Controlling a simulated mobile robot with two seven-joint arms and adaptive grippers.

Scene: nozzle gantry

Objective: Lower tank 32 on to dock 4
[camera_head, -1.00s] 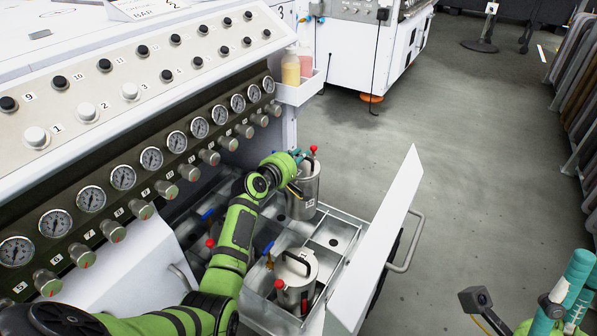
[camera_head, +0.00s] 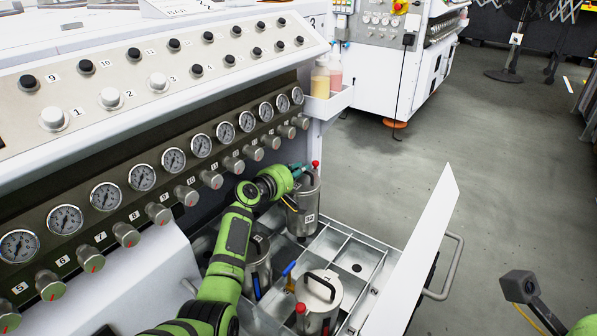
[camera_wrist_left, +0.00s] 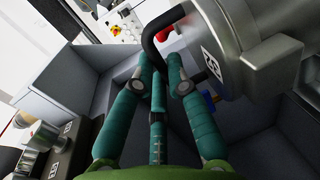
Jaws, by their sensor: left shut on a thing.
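Tank 32 (camera_head: 303,212) is a steel cylinder with a "32" label, black handle and red knob. It is upright at the far end of the open drawer. My left gripper (camera_head: 297,172) is shut on its handle. In the left wrist view the tank (camera_wrist_left: 240,50) fills the upper right, and the left gripper's teal fingers (camera_wrist_left: 162,75) close on the black handle. I cannot tell whether the tank's base touches the drawer floor. I see no readable dock 4 mark. My right gripper's fingers are out of view.
The drawer (camera_head: 345,243) has divided compartments, some empty. A lidded tank (camera_head: 318,300) stands near its front, and another tank (camera_head: 258,262) is partly behind my left arm. The tall white drawer front (camera_head: 425,250) bounds the right side. A gauge panel (camera_head: 172,160) overhangs the left.

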